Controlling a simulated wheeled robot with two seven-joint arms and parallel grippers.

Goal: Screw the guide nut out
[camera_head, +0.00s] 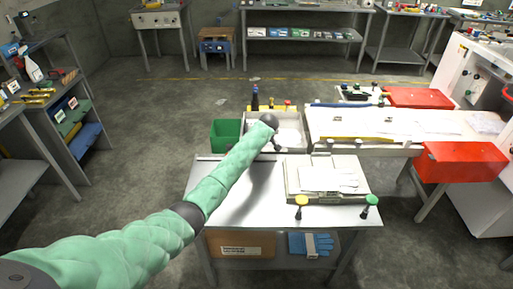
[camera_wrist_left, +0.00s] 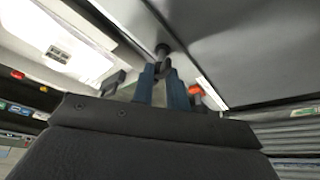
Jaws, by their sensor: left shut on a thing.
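My left gripper (camera_wrist_left: 163,75) is shut on a small dark round-headed piece, which looks like the guide nut (camera_wrist_left: 162,49), in the left wrist view. The two blue-grey fingers stand on either side of it, close to a light edge of the machine. In the head view my left arm in its green sleeve reaches across the grey table, and its dark wrist hides most of the gripper and the nut. The white-grey film device (camera_head: 328,178) sits on the table to the right of my arm. My right gripper is not in view.
The front table (camera_head: 235,205) is bare left of the device. A yellow knob (camera_head: 301,201) and a green knob (camera_head: 370,201) stand at its front edge. Behind are a green bin (camera_head: 225,134), a light tray (camera_head: 289,119) and red boxes (camera_head: 465,161) at the right.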

